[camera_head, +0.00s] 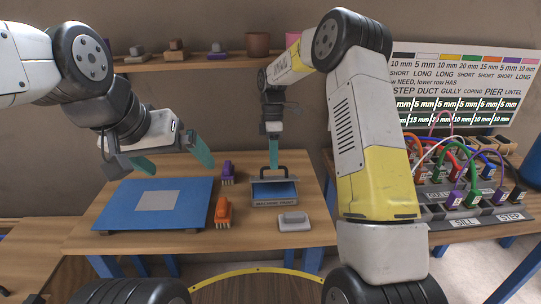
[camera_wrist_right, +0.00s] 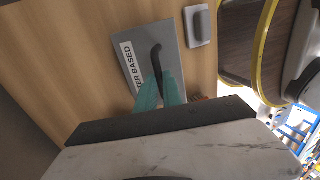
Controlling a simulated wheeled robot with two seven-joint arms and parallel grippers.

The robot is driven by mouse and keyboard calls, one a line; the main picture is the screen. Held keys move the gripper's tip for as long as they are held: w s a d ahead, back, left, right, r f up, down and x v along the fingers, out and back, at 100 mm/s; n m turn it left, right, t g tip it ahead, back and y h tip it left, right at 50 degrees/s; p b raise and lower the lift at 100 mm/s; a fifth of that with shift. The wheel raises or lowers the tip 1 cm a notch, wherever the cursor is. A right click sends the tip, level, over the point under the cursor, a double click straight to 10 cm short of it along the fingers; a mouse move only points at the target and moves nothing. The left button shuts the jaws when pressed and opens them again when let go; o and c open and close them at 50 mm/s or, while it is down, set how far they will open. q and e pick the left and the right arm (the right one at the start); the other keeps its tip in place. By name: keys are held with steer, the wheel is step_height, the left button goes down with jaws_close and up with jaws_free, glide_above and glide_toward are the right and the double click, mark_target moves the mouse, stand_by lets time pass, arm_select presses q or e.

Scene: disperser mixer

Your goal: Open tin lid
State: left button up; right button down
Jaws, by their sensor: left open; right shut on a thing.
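The tin (camera_head: 275,202) is a grey box with a printed label on its front, standing on the table right of the blue board. Blue shows inside it below the grey lid (camera_head: 273,180), which appears raised, with a dark handle. In the right wrist view the lid (camera_wrist_right: 150,75) is a grey plate printed "...ER BASED", with its dark curved handle (camera_wrist_right: 156,60) between my fingers. My right gripper (camera_head: 273,160), also in the wrist view (camera_wrist_right: 160,92), is shut on this handle. My left gripper (camera_head: 174,160) is open and empty above the blue board.
The blue board (camera_head: 190,217) with a grey square lies left of the tin. A purple brush (camera_head: 227,171), an orange brush (camera_head: 223,211) and a grey-white block (camera_head: 294,221) lie around the tin. A cable rack (camera_head: 470,208) stands at right; a shelf (camera_head: 200,61) runs behind.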

steer(key=c, duration=1.5)
jaws_free()
steer(key=shift+s, duration=0.1)
